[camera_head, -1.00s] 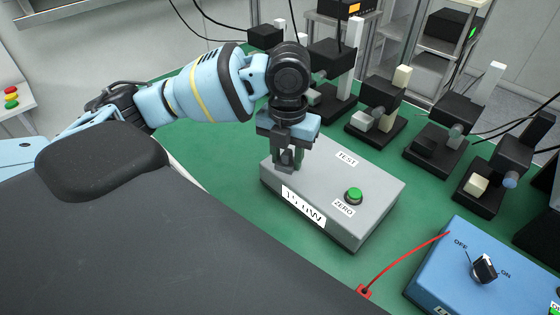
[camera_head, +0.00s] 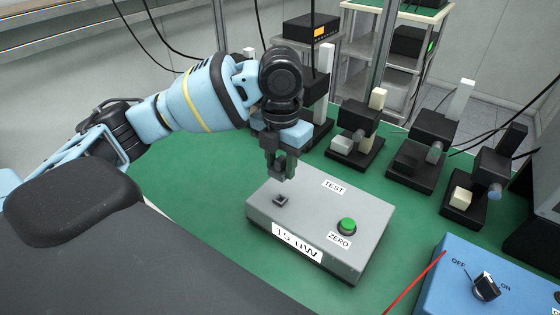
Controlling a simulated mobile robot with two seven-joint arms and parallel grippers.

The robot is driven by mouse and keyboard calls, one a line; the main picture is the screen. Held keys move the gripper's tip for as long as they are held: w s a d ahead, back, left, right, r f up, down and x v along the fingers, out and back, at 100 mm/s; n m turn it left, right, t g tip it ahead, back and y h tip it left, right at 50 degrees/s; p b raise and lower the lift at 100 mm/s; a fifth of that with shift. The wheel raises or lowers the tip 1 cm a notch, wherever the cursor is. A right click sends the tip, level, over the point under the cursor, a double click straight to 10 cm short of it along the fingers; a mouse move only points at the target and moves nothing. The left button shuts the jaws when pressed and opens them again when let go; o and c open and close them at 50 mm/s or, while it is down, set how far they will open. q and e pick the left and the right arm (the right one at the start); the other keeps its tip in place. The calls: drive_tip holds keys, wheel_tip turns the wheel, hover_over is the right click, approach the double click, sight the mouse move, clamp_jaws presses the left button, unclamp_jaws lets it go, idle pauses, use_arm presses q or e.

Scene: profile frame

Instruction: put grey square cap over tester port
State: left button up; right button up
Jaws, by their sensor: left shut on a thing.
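The grey tester box (camera_head: 325,222) stands on the green mat, with a TEST label, a green ZERO button (camera_head: 347,226) and a display on its front. The tester port (camera_head: 281,201) is a small dark square on the box's top, at its left part. My left gripper (camera_head: 280,172) points down just above and behind the port, apart from the box top. It is shut on a small grey thing, apparently the grey square cap (camera_head: 281,164), mostly hidden by the fingers. My right gripper is not in view.
Several black stands with blocks and cables (camera_head: 355,140) line the mat's far side. A blue box (camera_head: 490,275) with an OFF/ON knob and a red lead is at the lower right. The green mat (camera_head: 200,208) is bare left of the tester.

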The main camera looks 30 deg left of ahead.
sight(281, 201)
use_arm(q)
drive_tip(key=shift+f, duration=1.55)
drive_tip(key=shift+f+b, duration=0.55)
drive_tip(key=shift+f, duration=1.3)
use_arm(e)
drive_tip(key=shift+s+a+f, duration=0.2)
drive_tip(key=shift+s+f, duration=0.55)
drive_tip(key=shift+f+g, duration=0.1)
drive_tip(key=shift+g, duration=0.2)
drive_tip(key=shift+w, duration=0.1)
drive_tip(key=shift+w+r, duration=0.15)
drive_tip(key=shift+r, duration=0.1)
use_arm(q)
drive_tip(key=shift+p, duration=0.45)
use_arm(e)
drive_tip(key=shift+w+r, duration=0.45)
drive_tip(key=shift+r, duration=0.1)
use_arm(q)
drive_tip(key=shift+f, duration=1.05)
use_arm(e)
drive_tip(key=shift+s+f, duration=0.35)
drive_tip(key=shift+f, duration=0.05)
